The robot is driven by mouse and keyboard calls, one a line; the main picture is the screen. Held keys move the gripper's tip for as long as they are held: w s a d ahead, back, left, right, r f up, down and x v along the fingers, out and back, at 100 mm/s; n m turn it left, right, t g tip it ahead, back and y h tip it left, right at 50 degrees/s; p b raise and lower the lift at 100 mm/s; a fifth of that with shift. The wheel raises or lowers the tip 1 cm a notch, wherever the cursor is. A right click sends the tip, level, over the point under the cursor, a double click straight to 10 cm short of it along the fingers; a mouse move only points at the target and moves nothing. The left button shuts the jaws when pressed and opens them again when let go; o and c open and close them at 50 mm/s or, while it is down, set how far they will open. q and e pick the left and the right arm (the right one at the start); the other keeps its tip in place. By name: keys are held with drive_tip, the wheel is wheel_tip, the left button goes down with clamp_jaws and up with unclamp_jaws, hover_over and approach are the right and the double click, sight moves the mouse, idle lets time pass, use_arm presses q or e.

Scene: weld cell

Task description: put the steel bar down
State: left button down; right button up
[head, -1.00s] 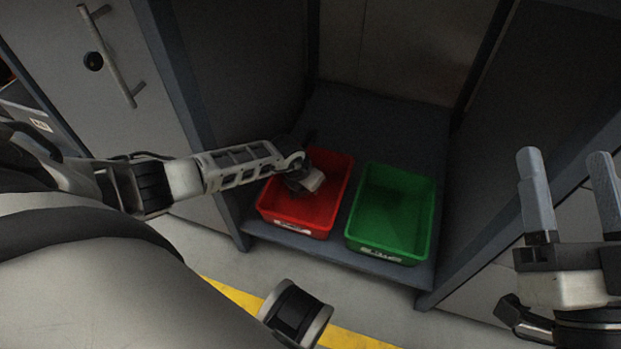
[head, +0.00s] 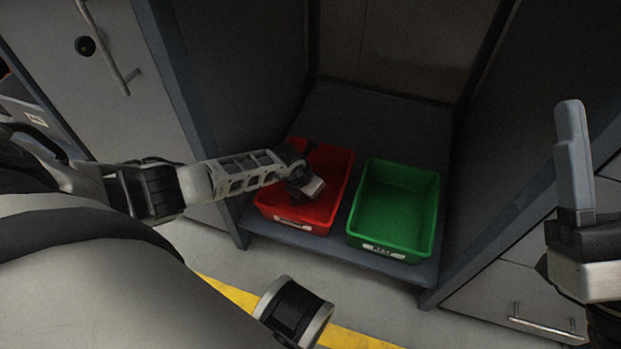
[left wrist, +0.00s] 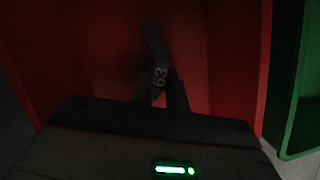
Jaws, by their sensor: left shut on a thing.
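The steel bar (left wrist: 155,42) is a dark grey piece with a pale number on it, seen dimly in the left wrist view. My left gripper (left wrist: 160,95) is shut on it, and its far part sticks out beyond the fingers against red walls. In the head view my left gripper (head: 308,185) is over or inside the red bin (head: 318,215). There the bar cannot be made out clearly. I cannot tell whether it touches the bin floor. My right gripper (head: 575,155) is at the right edge with one finger showing; the other is not visible.
A green bin (head: 395,205) stands right of the red one and looks empty. Both stand on a grey shelf (head: 350,110) between upright side panels. The shelf behind them is clear. A yellow line (head: 355,337) runs along the floor in front.

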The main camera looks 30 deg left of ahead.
use_arm(q)
drive_tip(key=c, duration=1.4)
unclamp_jaws()
drive_tip(key=shift+f, duration=0.1)
drive_tip(key=shift+r, duration=0.3)
drive_tip(key=shift+a+r, duration=0.1)
drive_tip(key=shift+r, duration=0.55)
drive_tip(key=p+v, duration=0.3)
drive_tip(key=shift+s+r, duration=0.1)
drive_tip(key=shift+r, duration=0.1)
drive_tip(key=p+v, duration=0.4)
drive_tip(key=v, duration=0.4)
drive_tip(key=shift+p, duration=0.35)
use_arm(e)
wheel_tip(320, 180, down, 11)
drive_tip(key=m+g+h, duration=0.4)
drive_tip(key=m+h, duration=0.3)
drive_tip(key=m, duration=0.3)
drive_tip(key=shift+s+a+f+m+g+h, duration=0.15)
drive_tip(key=shift+s+a+m+g+h, duration=0.15)
drive_tip(key=shift+m+g+h, duration=0.1)
use_arm(q)
drive_tip(key=shift+s+f, duration=0.15)
